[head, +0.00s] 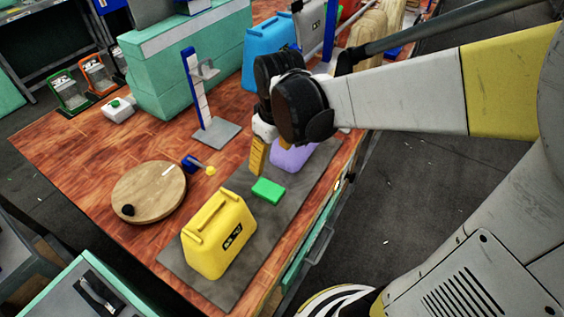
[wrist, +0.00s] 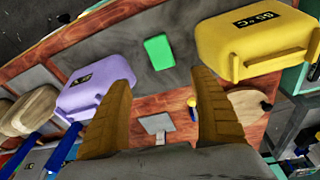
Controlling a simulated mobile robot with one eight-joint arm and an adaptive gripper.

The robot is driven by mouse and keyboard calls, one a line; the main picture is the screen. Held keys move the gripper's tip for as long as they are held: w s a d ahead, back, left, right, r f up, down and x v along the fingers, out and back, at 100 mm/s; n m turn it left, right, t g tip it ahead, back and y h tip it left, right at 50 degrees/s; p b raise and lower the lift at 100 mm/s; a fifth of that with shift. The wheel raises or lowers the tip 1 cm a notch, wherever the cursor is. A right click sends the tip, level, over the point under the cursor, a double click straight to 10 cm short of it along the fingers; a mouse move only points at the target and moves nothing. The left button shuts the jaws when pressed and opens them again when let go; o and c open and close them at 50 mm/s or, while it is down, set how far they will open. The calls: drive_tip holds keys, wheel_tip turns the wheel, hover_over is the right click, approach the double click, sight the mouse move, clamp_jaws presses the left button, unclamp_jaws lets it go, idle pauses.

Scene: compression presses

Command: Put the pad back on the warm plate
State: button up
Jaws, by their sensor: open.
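The green pad (head: 268,190) lies flat on a dark grey mat (head: 205,288) on the workbench. It also shows in the wrist view (wrist: 159,52), beyond my fingertips. A yellow block-shaped unit with a handle (head: 220,234) and a dark label stands left of the pad; its label reads like a temperature in the wrist view (wrist: 262,50). A similar purple unit (head: 296,156) stands on the pad's other side, partly hidden by my gripper, and is clearer in the wrist view (wrist: 97,88). My gripper (head: 268,152) is open and empty, above the mat near the purple unit.
A round wooden board (head: 149,192) with a black knob lies left of the mat. A small blue piece with a yellow tip (head: 198,165) and an upright stand on a grey base (head: 213,134) are behind. Teal and blue boxes (head: 268,55) line the back.

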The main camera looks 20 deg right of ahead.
drive_tip(key=s+r+m+t, duration=0.4)
drive_tip(key=s+r+t, duration=0.1)
drive_tip(key=s, duration=0.4)
drive_tip(key=shift+s+r+m, duration=0.4)
drive_tip(key=shift+r, duration=0.4)
drive_tip(key=shift+a, duration=0.1)
